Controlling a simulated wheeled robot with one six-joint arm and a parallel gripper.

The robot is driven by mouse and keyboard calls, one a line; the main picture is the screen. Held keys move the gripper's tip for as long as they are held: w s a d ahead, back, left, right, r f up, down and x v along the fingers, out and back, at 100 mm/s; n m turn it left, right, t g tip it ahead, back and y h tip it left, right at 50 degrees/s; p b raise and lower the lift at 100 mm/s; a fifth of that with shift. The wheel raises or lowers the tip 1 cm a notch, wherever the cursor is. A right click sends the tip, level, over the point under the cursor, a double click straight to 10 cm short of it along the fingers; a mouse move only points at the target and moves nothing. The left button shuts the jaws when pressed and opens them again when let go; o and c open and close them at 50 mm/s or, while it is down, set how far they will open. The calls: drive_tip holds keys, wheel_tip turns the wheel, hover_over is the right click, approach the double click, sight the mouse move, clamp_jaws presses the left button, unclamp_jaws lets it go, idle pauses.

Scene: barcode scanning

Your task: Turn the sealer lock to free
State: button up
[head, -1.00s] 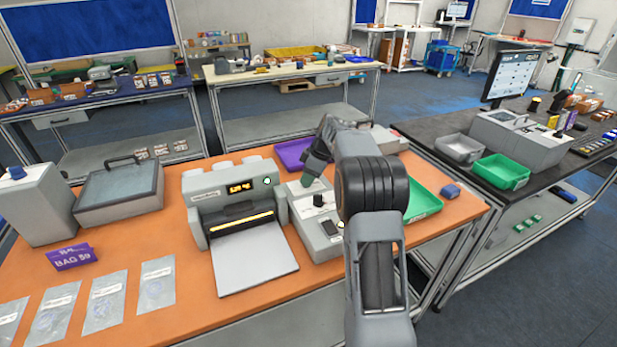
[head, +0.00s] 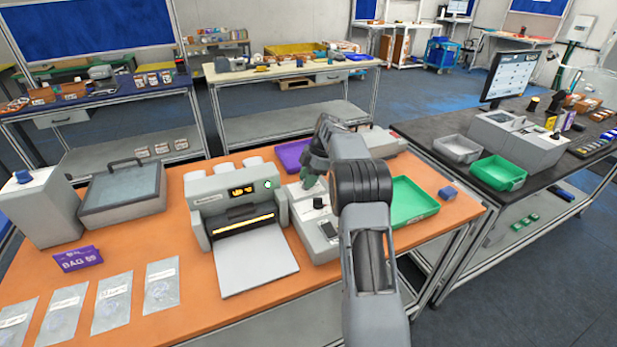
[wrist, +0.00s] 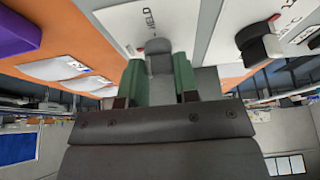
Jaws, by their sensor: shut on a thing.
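The sealer (head: 238,195) is a pale grey machine with a lit orange display and a glowing slot, on the orange bench. A pale control box (head: 322,245) stands at its right side, with a black knob (head: 318,203) on top. My gripper (head: 309,182) is over the far part of this box. In the wrist view, the green fingers of my gripper (wrist: 158,85) are shut on a grey lock knob (wrist: 158,58), one finger on each side. A label that seems to read HELD is printed beside the knob. A second, black knob (wrist: 260,42) is at the right.
A purple tray (head: 290,155) lies behind the control box and a green tray (head: 412,203) to its right. A lidded grey case (head: 122,193) is left of the sealer. Clear bags (head: 162,285) lie at the front left.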

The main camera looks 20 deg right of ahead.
idle(0.4)
drive_tip(key=o, duration=0.9)
drive_tip(key=shift+r, duration=0.1)
drive_tip(key=p+v, duration=0.3)
drive_tip(key=v, duration=1)
drive_tip(key=shift+d+r, duration=0.1)
drive_tip(key=shift+r, duration=0.2)
